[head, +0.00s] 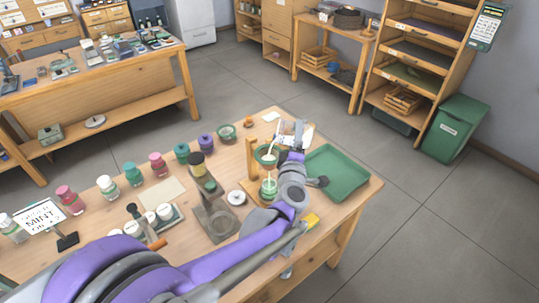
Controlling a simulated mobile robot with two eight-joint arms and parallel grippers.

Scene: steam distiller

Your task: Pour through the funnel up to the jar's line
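A green-rimmed funnel (266,153) sits in a wooden stand (252,160) near the right part of the table. A jar (268,188) with green on it stands below the funnel. Pale specks show at the funnel's mouth; I cannot tell if they are liquid in flow. My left arm reaches across from the lower left, and its gripper (292,134) is just beyond and right of the funnel. A pale, partly hidden object is at the gripper; its fingers are too small and covered to read. My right gripper does not show.
A green tray (338,172) lies right of the stand. A row of capped jars, including a teal jar (133,173), lines the table's far left side. A dark-capped vessel (197,165) stands by a grey metal plate (215,220). A MINT sign (42,217) is at left.

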